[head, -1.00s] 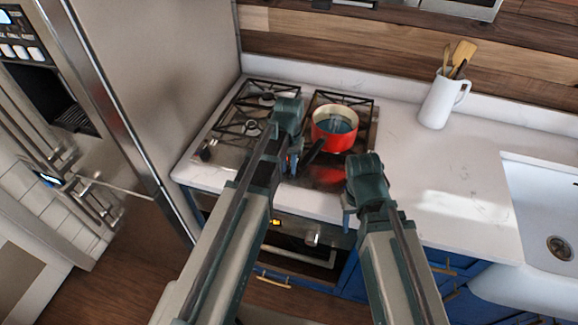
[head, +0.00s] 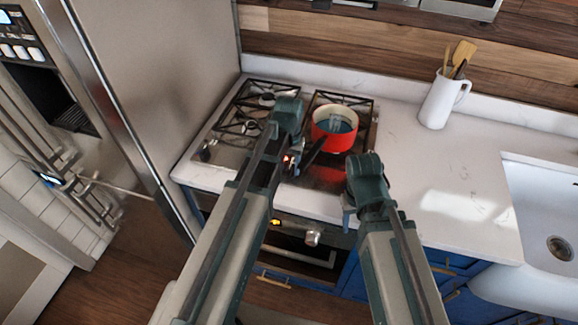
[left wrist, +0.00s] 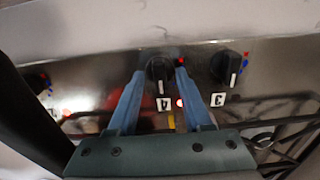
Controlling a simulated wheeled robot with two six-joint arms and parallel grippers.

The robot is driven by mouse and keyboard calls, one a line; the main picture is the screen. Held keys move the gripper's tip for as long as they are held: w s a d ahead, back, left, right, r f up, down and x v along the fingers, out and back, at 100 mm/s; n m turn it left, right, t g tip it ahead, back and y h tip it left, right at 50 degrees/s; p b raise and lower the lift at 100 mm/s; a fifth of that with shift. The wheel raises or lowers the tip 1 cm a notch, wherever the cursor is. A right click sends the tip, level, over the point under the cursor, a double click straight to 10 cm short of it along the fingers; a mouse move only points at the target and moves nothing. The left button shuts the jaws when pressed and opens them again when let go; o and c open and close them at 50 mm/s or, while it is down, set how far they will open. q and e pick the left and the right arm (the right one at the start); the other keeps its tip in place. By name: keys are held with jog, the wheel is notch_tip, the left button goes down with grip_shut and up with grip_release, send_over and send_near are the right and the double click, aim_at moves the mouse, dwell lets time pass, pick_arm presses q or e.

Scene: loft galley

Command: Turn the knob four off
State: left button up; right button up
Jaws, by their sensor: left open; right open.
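Knob four (left wrist: 158,69) is a dark knob with a pale pointer line on the steel cooktop panel. Its "4" label (left wrist: 163,104) appears upside down in the left wrist view. My left gripper (left wrist: 161,74) is open, with a blue finger on each side of the knob; I cannot tell whether they touch it. A small red light (left wrist: 181,102) glows beside the label. In the head view, my left gripper (head: 290,161) is over the cooktop front and its arm hides the knob. My right gripper (head: 347,212) is at the counter's front edge, its fingers mostly hidden.
Knob three (left wrist: 226,67) sits to the right of knob four in the wrist view. A red pot (head: 333,135) stands on the cooktop, its dark handle reaching towards my left gripper. A white jug (head: 439,102) with utensils stands on the counter, left of the sink (head: 535,215).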

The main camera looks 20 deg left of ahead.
aim_at(289, 170)
pick_arm(q)
notch_tip(289, 170, up, 14)
jog(key=p, duration=1.3)
jog(key=shift+p, duration=0.35)
pick_arm(e)
notch_tip(289, 170, up, 14)
pick_arm(q)
jog(key=shift+s+f, duration=0.1)
jog(key=shift+f, duration=0.1)
pick_arm(e)
jog(key=shift+s+f, duration=0.1)
jog(key=shift+f, duration=0.05)
